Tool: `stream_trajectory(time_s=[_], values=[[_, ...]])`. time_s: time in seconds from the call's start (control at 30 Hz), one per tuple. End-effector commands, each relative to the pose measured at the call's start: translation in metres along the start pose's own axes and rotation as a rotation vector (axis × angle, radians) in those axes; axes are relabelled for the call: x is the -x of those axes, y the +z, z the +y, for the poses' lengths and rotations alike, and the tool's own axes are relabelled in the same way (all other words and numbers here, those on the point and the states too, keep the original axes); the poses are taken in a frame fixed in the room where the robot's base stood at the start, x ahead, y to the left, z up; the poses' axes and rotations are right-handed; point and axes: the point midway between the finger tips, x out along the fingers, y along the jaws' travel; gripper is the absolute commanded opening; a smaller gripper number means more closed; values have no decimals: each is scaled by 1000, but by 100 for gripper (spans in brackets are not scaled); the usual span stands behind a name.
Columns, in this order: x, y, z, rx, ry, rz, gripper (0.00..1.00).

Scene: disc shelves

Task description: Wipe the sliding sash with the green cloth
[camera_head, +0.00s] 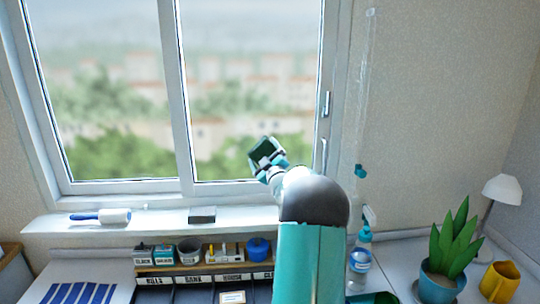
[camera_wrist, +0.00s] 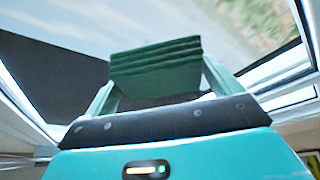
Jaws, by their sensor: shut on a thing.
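The window's sliding sash (camera_head: 187,120) is a white-framed pane with a blurred outdoor view behind it. I cannot tell for certain which of the two panes slides. My gripper (camera_head: 265,150) is raised in front of the lower part of the right pane. It is shut on the green cloth (camera_wrist: 156,68), which shows folded between the fingers in the wrist view and as a dark green patch in the head view (camera_head: 264,149). Whether the cloth touches the glass cannot be told. My arm hides part of the sill and the lower right frame.
A lint roller (camera_head: 100,216) and a dark block (camera_head: 202,214) lie on the sill. Below is a rack (camera_head: 205,267) with small containers. A spray bottle (camera_head: 360,255), a potted plant (camera_head: 445,255), a yellow mug (camera_head: 499,281) and a lamp (camera_head: 503,189) stand at right.

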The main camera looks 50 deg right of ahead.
Motion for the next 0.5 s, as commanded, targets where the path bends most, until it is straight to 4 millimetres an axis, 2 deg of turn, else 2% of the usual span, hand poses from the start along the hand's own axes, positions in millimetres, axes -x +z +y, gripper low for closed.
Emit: stream_trajectory(time_s=[0.03, 0.1, 0.37, 0.5], values=[[-4, -6, -8, -5, -7, 6, 66], [-5, -8, -10, -4, -7, 6, 66], [-5, -9, -10, -4, -7, 5, 66], [1, -11, -10, -3, -8, 6, 66]])
